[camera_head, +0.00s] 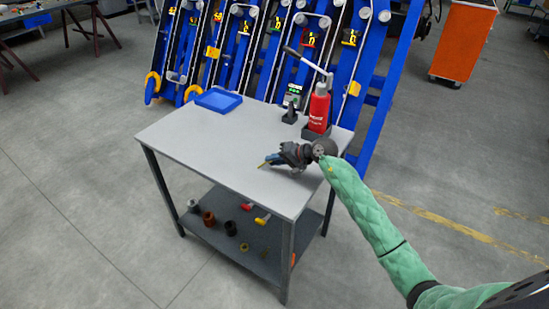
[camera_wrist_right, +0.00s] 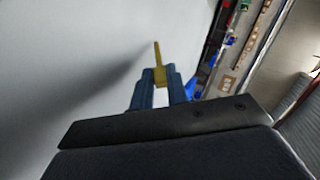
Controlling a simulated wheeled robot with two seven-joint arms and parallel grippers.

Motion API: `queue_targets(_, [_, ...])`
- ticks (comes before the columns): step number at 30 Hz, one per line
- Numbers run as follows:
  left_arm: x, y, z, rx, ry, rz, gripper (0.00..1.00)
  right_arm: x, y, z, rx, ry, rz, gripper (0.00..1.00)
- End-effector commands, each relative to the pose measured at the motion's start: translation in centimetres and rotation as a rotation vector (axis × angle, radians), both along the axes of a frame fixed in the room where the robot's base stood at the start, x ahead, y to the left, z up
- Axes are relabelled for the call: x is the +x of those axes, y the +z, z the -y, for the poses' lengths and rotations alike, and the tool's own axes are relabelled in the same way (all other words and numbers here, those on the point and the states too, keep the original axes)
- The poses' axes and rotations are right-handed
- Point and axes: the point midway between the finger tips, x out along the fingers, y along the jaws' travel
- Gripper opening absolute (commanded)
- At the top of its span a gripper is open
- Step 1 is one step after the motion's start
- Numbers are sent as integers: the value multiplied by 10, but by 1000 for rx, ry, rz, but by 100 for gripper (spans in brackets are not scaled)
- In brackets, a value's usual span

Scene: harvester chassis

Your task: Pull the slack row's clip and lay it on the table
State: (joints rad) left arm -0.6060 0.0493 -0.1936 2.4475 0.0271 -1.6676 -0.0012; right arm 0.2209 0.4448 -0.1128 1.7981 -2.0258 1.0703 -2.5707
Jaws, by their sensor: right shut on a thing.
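My right gripper (camera_head: 269,160) is over the grey table (camera_head: 195,135), near the middle of its top. In the right wrist view its blue fingers (camera_wrist_right: 162,88) are shut on a small yellow clip (camera_wrist_right: 157,60), which sticks out past the fingertips. The clip's tip also shows in the head view (camera_head: 261,166), close to the table top. I cannot tell whether it touches the surface. The harvester chassis's blue rows (camera_head: 262,50) stand behind the table, with yellow parts on several of them. My left gripper is not in view.
A blue tray (camera_head: 218,100) lies at the table's back left. The lower shelf (camera_head: 245,250) holds several small parts. The table's left and front top is clear.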

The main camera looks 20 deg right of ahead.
Motion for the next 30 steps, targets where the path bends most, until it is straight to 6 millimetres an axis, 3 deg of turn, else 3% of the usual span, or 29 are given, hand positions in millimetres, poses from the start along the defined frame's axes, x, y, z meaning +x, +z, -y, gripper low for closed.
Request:
queue_targets(5, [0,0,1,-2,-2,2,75,0,0,0,0,0,0,0])
queue_targets(6, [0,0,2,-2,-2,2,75,0,0,0,0,0,0,21])
queue_targets(9, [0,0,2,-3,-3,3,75,0,0,0,0,0,0,41])
queue_targets(20, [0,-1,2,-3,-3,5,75,-1,1,2,-1,0,1,41])
queue_targets(30, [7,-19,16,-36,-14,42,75,-21,14,24,-4,-1,2,41])
